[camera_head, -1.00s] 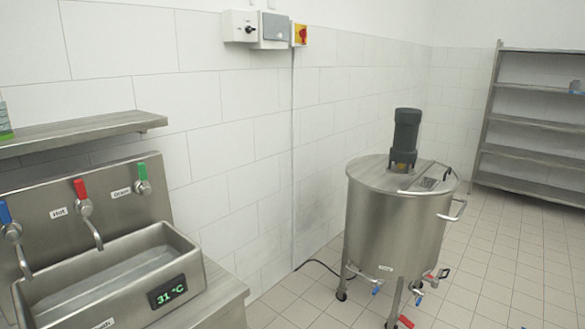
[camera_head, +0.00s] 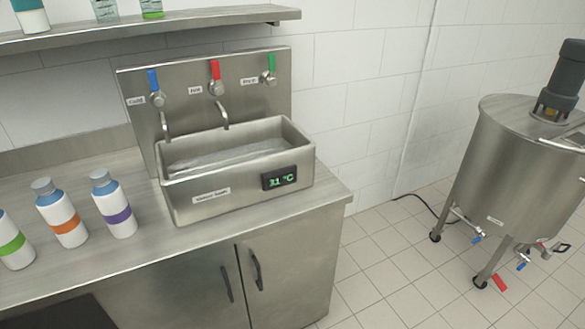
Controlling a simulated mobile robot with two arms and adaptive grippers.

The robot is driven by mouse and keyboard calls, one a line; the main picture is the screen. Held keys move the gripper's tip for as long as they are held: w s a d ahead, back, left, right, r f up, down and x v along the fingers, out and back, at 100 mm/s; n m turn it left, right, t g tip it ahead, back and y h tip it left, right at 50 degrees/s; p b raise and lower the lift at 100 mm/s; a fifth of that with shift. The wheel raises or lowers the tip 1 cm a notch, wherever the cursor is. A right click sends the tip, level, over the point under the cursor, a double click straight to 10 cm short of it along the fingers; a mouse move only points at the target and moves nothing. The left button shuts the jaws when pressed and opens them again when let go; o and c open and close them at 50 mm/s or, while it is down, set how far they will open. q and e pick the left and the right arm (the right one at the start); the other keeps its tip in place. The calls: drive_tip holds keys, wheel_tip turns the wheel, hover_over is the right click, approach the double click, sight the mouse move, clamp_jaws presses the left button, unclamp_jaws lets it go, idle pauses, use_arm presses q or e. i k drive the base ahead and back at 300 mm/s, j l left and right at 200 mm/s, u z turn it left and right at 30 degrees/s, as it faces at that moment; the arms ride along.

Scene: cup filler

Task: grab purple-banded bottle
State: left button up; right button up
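The purple-banded bottle (camera_head: 116,207) stands upright on the steel counter, just left of the sink basin. It is white with a blue shoulder, a grey cap and a purple band. An orange-banded bottle (camera_head: 60,218) stands to its left, and a green-banded bottle (camera_head: 12,243) stands further left, cut by the picture edge. Neither of my grippers shows in the view.
The sink basin (camera_head: 180,192) with a temperature display stands right of the bottles. A wall shelf (camera_head: 200,23) with containers hangs above. The counter (camera_head: 120,258) is clear in front of the bottles. A steel tank (camera_head: 510,165) stands on the floor at right.

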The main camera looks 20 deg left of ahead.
sight(112, 202)
drive_tip(key=j+u, duration=0.1)
drive_tip(key=u, duration=2.05)
drive_tip(key=k+j, duration=0.05)
drive_tip(key=j, duration=0.05)
